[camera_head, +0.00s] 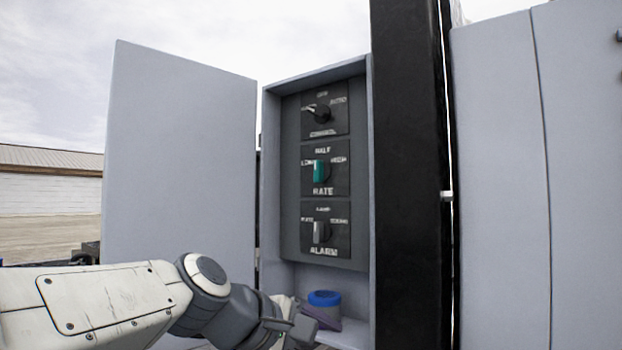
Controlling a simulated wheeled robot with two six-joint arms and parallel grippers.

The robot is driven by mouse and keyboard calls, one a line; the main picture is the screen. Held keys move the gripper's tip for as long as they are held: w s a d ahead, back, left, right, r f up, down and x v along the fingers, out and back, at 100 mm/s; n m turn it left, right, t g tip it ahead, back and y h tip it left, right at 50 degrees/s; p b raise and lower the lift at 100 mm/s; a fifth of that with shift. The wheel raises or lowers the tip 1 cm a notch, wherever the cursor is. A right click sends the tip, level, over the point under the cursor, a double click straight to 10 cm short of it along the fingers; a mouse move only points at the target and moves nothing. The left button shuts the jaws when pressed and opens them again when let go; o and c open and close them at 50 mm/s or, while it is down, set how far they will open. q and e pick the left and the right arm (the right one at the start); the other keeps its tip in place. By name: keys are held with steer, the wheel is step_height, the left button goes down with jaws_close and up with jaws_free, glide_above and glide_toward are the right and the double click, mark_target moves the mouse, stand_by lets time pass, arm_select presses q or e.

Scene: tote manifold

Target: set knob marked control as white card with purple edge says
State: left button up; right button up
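The control knob (321,113) is black, at the top of a dark panel inside an open grey cabinet. Its label below seems to read CONTROL, and its light pointer line is turned to the upper left. The position labels around it are small; the right one looks like AUTO. My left gripper (302,326) is at the cabinet's bottom opening, well below the knobs. A purple-edged flat thing (325,317), perhaps the card, shows just beyond it; its face is not readable. The fingers are too small and overlapped to judge. My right gripper is out of view.
Below are a teal RATE knob (320,171) and a grey ALARM knob (320,232). A blue-topped round container (325,298) stands on the cabinet floor. The open door (180,150) is at left, a black post (410,180) at right. Space before the knobs is clear.

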arm_select(q)
steer(key=w+a+r+n+t+p, duration=0.1)
steer(key=w+r+n+p, duration=0.15)
steer(key=r, duration=0.55)
steer(key=w+a+r+n+t+h+p, duration=0.15)
steer(key=r+p, duration=0.25)
steer(key=r, duration=0.4)
steer(key=w+a+r+n+t+p, duration=0.1)
steer(key=r+n+t+p, duration=0.15)
steer(key=r, duration=0.65)
steer(key=n+t+p, duration=0.2)
steer(key=n+p, duration=0.2)
steer(key=p, duration=0.2)
glide_toward(316, 110)
steer(key=shift+h, duration=0.35)
steer(key=p+x, duration=0.4)
steer(key=x, duration=0.3)
steer(key=shift+w+a+f, duration=0.1)
steer(key=shift+w, duration=0.1)
steer(key=shift+w+d+f, duration=0.1)
steer(key=shift+w+d, duration=0.3)
steer(key=shift+w, duration=0.1)
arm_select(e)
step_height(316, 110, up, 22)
